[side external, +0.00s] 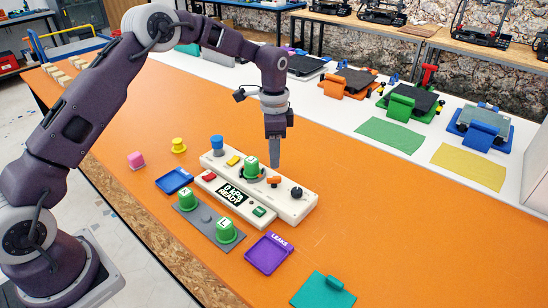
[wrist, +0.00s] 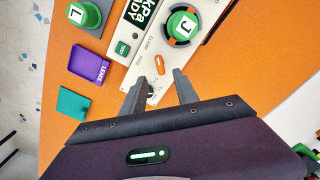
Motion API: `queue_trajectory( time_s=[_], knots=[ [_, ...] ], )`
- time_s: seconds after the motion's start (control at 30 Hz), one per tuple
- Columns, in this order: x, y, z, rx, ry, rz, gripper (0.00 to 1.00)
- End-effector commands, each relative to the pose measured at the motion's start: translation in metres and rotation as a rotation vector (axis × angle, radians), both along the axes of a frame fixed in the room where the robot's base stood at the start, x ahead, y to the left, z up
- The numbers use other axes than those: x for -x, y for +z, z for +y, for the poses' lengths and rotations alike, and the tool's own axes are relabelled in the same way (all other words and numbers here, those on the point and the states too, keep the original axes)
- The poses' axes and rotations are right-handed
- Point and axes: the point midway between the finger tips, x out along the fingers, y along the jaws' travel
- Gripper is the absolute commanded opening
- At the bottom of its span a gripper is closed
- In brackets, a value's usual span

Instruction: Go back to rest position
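My gripper (side external: 275,165) points down above the right half of the white test device (side external: 300,207), close to its orange lever (side external: 274,181) and black knob (side external: 297,192). In the wrist view the two fingers of my gripper (wrist: 160,76) are apart, with nothing held between them. A green cylinder marked J (wrist: 182,25) sits in the device's round seat; it also shows in the side view (side external: 250,167). The device's display (side external: 232,194) appears to read "0 kPa READY".
Two green lettered cylinders (side external: 187,199) (side external: 225,231) stand on a grey plate (side external: 207,220) in front. Blue (side external: 174,180), purple "LEAKS" (side external: 268,253) and teal (side external: 322,292) trays lie nearby. Yellow (side external: 179,145) and pink (side external: 136,160) pieces stand left. Orange tabletop at right is clear.

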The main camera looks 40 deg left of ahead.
Motion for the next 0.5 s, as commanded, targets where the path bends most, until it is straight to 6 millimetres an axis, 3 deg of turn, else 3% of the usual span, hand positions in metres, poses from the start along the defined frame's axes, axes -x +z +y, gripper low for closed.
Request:
queue_trajectory(
  time_s=[0.13, 0.17, 0.27, 0.4, 0.5],
  knots=[
    [0.002, 0.008, 0.000, -0.003, 0.007, -0.009, 0.36],
    [0.005, 0.017, -0.001, -0.006, 0.016, -0.018, 0.36],
    [0.029, 0.075, -0.003, -0.022, 0.083, -0.077, 0.36],
    [0.105, 0.163, -0.005, -0.030, 0.253, -0.192, 0.36],
    [0.171, 0.202, -0.006, -0.007, 0.388, -0.274, 0.36]
  ],
)
